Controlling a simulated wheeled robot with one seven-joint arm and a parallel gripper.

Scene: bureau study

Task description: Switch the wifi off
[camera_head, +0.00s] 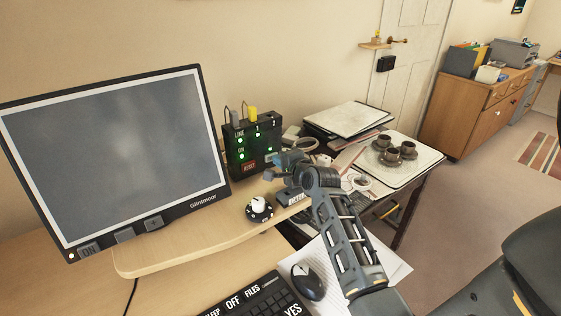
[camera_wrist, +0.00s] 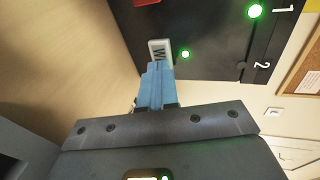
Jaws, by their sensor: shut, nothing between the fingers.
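A black router box (camera_head: 262,132) with several lit green lights and a red RESET label stands on the desk, right of the monitor. My gripper (camera_head: 268,174) is at the lower right of its front face. In the wrist view, my gripper's blue fingers (camera_wrist: 157,70) are shut and empty. Their tips lie over the lower end of a pale button (camera_wrist: 158,47) marked with a W on the router's face (camera_wrist: 215,35); I cannot tell whether they touch. The rest of its label is hidden. A green light (camera_wrist: 185,54) beside this button is lit.
The monitor (camera_head: 110,150) stands close on the left. A black and white knob (camera_head: 259,208) and a small dark labelled block (camera_head: 291,198) are on the desk below my gripper.

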